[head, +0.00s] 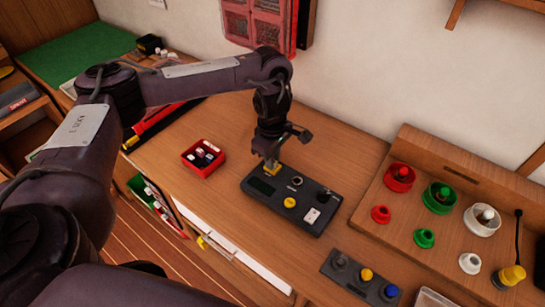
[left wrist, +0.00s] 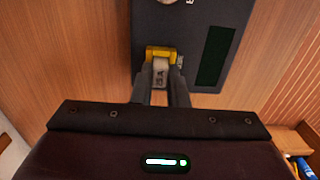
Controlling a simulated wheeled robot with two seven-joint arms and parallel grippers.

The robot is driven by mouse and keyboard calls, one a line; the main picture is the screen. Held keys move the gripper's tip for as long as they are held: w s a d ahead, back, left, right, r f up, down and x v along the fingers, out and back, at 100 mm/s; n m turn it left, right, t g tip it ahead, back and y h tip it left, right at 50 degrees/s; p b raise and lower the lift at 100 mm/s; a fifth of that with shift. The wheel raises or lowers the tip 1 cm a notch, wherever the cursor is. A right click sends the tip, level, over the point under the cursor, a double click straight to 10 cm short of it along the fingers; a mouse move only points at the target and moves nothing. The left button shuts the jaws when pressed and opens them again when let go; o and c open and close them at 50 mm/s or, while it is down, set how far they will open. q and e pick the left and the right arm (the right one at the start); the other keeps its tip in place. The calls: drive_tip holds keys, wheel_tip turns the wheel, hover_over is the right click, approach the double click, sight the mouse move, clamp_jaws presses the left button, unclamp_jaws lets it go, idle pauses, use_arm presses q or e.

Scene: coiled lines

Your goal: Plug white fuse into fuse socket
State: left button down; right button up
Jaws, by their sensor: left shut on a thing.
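My left gripper (head: 270,164) points down over the upper left part of the dark control panel (head: 262,196), at the yellow fuse socket (head: 274,172). In the left wrist view, its fingers (left wrist: 161,88) are shut on the white fuse (left wrist: 160,76), which carries dark lettering. The fuse's far end overlaps the yellow fuse socket (left wrist: 161,49). I cannot tell how deep the fuse sits, or whether it is in the socket. In the head view the fingers mostly hide the fuse. My right gripper is not in view.
The panel also has a yellow knob (head: 290,202) and a white switch (head: 312,215). A red box (head: 203,158) with several small pieces stands to the left. A wooden stand (head: 440,258) with coloured round parts is at right. A small button box (head: 360,276) lies in front.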

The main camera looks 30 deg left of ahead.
use_arm(q)
drive_tip(key=c, duration=1.5)
unclamp_jaws()
drive_tip(key=shift+o, duration=0.8)
wheel_tip(320, 180, up, 8)
drive_tip(key=shift+f+p, duration=0.15)
drive_tip(key=shift+p, duration=0.45)
